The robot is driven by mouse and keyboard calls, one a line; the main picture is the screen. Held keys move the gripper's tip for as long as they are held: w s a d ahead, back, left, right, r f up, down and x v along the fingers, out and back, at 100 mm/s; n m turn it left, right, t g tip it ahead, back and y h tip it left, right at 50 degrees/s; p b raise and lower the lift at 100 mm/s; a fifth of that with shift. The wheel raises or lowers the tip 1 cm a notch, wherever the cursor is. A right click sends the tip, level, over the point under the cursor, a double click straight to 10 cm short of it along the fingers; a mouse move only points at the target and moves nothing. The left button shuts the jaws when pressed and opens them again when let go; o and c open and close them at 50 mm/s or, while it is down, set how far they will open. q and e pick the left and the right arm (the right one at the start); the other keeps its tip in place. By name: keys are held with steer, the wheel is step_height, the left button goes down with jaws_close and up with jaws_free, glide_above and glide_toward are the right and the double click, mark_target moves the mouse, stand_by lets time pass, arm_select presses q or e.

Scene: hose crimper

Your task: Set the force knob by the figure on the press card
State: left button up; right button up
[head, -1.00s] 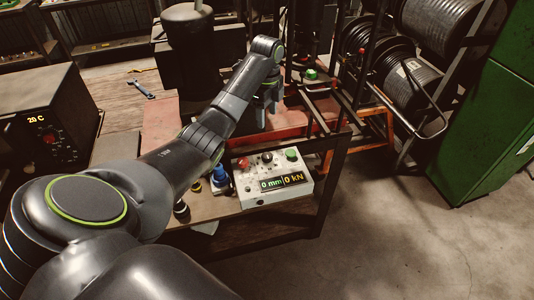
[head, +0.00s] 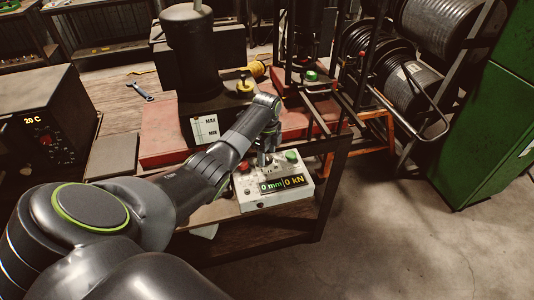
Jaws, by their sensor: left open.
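The white control box (head: 268,200) stands at the table's front right corner. Its display (head: 281,184) reads 0 mm and 0 kN. It has a red button (head: 244,166) and a green button (head: 292,156). My left gripper (head: 265,160) is open, pointing down over the box's top between these buttons. It hides the dark knob there, and I cannot tell whether it touches it. A white card (head: 205,131) on the black machine behind my arm shows lettering like MAX and MIN. I read no force figure on it. My right gripper is out of view.
A dark box (head: 42,122) with an amber 20 C display is at the left. A wrench (head: 140,91) lies on the table. A red-based machine with upright bars (head: 318,105) stands behind the control box. Hose reels (head: 410,80) and a green cabinet (head: 490,130) are at the right.

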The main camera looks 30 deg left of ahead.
arm_select(q)
steer(key=shift+f, duration=0.55)
steer(key=c, duration=1)
steer(key=shift+n, duration=0.3)
